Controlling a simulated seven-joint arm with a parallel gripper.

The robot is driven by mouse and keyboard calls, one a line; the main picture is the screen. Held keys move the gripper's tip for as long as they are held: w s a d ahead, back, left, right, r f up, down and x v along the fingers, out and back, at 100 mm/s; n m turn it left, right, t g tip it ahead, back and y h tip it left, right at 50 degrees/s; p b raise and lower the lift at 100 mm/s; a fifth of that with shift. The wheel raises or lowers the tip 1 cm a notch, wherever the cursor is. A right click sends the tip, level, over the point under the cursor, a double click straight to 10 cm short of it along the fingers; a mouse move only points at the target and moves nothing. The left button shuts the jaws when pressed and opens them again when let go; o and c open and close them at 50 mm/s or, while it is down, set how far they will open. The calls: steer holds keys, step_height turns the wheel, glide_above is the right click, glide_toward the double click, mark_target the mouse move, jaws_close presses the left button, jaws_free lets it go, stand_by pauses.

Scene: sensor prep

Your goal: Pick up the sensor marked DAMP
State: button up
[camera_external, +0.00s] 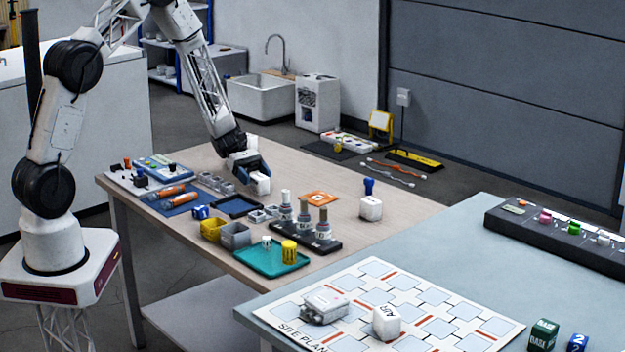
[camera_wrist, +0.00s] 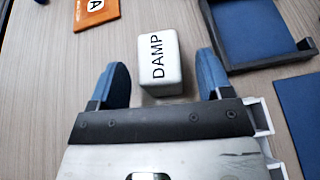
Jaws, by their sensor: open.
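The sensor marked DAMP (camera_wrist: 158,62) is a white rounded block, with its black lettering facing up in the wrist view. It also shows in the external view as a white block (camera_external: 261,185) on the wooden table, just below my gripper (camera_external: 252,172). My gripper (camera_wrist: 162,72) is open, with one blue finger on each side of the block's near part. Gaps show between both fingers and the block, so it is not held. The exact height of the fingertips over the table is hard to tell.
A dark blue open tray (camera_external: 238,206) lies close by the sensor. An orange card (camera_external: 319,198) and a white block with a blue knob (camera_external: 370,208) are farther right. Bottles stand in a black rack (camera_external: 322,244). Another white block, marked AUR (camera_external: 386,323), is on the site plan.

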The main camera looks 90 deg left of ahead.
mark_target(255, 176)
steer(key=shift+x, duration=0.75)
steer(key=c, duration=1)
steer(key=shift+r, duration=0.1)
steer(key=shift+r, duration=1.05)
steer(key=shift+s+d+r, duration=0.25)
steer(key=shift+s+r, duration=0.15)
steer(key=shift+r, duration=0.3)
steer(key=s+d, duration=0.3)
steer(key=s, duration=0.1)
steer(key=s+d+r, duration=0.1)
steer(key=s+d, duration=0.2)
steer(key=s, duration=0.1)
steer(key=s+d, duration=0.3)
steer(key=s, duration=0.1)
steer(key=shift+s+r, duration=0.1)
steer(key=shift+r, duration=0.05)
